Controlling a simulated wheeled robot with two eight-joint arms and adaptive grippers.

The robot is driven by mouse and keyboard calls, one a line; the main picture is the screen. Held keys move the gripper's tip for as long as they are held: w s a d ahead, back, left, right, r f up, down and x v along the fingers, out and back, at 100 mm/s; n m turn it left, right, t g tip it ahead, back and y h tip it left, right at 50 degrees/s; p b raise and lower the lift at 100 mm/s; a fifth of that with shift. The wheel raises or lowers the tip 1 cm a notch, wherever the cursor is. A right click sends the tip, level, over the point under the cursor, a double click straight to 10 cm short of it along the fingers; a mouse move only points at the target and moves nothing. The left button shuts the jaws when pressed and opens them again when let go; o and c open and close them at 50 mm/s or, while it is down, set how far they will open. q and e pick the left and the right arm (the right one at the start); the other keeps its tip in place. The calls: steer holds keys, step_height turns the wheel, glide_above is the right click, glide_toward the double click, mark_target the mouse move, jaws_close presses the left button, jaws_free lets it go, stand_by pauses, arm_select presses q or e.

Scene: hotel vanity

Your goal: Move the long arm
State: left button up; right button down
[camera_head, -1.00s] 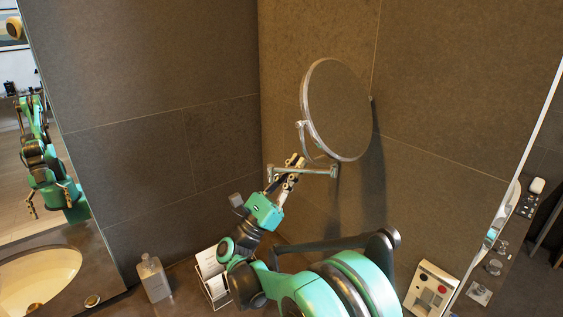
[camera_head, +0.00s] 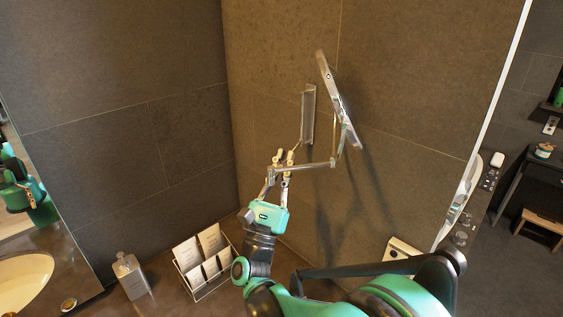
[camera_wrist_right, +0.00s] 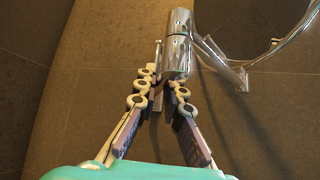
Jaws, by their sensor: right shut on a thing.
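The round chrome-framed mirror (camera_head: 338,100) hangs off the dark tiled wall and is seen nearly edge-on in the head view. A long chrome arm (camera_head: 312,165) runs below it from a hinge at my right gripper to a joint under the mirror. A chrome wall plate (camera_head: 308,115) sits to the left of the mirror. My right gripper (camera_head: 281,163) is shut at the left, hinge end of the long arm. In the right wrist view the fingertips (camera_wrist_right: 163,82) close just below the chrome hinge cylinder (camera_wrist_right: 178,45); the exact contact is partly hidden. My left gripper is out of view.
A card rack (camera_head: 205,262) and a bottle (camera_head: 131,276) stand on the counter left of my right arm. A sink (camera_head: 25,282) is at the lower left. A white panel (camera_head: 402,250) is partly hidden behind my arm.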

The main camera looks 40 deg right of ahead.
steer(key=c, duration=1.6)
jaws_free()
steer(key=shift+v, duration=3.7)
